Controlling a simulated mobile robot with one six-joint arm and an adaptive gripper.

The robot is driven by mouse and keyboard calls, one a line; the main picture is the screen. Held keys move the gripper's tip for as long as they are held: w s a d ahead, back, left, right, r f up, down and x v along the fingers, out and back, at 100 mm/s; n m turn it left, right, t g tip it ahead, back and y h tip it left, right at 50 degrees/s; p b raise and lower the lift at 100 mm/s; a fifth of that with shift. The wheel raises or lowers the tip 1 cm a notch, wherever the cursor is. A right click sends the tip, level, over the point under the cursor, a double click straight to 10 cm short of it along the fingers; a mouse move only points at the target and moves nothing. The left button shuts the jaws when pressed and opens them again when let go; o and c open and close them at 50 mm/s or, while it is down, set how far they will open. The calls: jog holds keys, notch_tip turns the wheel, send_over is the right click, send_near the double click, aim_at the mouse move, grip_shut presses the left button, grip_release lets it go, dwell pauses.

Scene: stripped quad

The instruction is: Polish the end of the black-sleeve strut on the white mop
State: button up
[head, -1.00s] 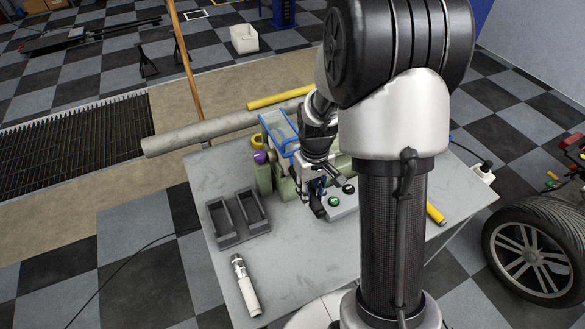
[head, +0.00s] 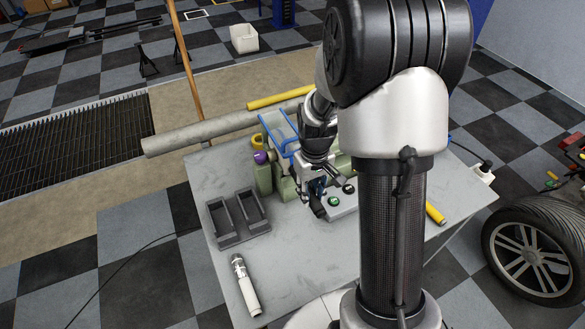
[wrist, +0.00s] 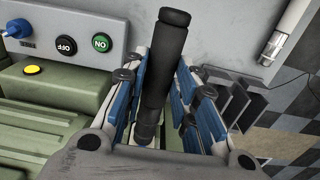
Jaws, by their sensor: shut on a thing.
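My gripper (head: 317,198) is shut on the black-sleeve strut (wrist: 166,50) over the bench, beside the green machine. In the wrist view the strut stands out between the blue-padded fingers (wrist: 170,95), its thick dark sleeve towards the top of the picture and a narrower part between the pads. In the head view it shows only as a small dark piece (head: 318,209) under my gripper. The green machine (head: 287,188) is partly covered by my arm. I cannot make out the white mop in either view.
A dark two-slot holder (head: 230,240) and a white-sleeved strut (head: 246,290) are on the grey bench (head: 285,260). A blue-framed clear guard (head: 280,128) rises behind my gripper.

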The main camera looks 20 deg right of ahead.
dwell(0.3)
jog(key=s+r, duration=0.1)
jog(key=s, duration=0.6)
jog(key=shift+d, duration=0.15)
dwell(0.9)
